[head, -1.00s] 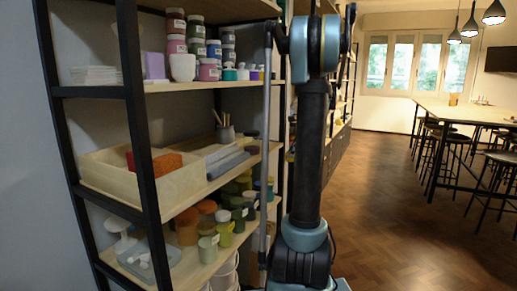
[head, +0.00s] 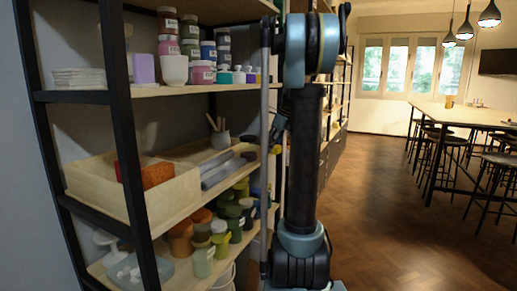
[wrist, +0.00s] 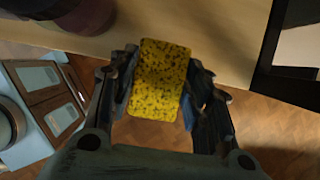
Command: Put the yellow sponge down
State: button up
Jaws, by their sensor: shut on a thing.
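The yellow sponge (wrist: 159,80), speckled with dark spots, is upright in the wrist view between the two dark fingers of my gripper (wrist: 160,92). The fingers are shut on its left and right sides. The sponge's top end overlaps the edge of a pale wooden shelf board (wrist: 190,38) in the picture, with brown floor below. I cannot tell whether it touches the board. In the head view my arm hides part of the shelving, and the sponge cannot be made out there.
The shelving's middle board holds a wooden tray (head: 98,190) with an orange-brown block (head: 157,175), grey slabs (head: 222,170) and a tool pot (head: 220,139). Jars crowd the boards above and below. A black post (head: 122,130) stands in front.

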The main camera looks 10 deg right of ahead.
jog(key=shift+w+a, duration=0.55)
jog(key=shift+a, duration=0.25)
jog(key=shift+w+a, duration=0.5)
jog(key=shift+a, duration=0.25)
jog(key=shift+w+a, duration=0.75)
jog(key=shift+a, duration=0.25)
jog(key=shift+x, duration=0.85)
jog(key=o, duration=1)
jog(key=shift+v, duration=3.8)
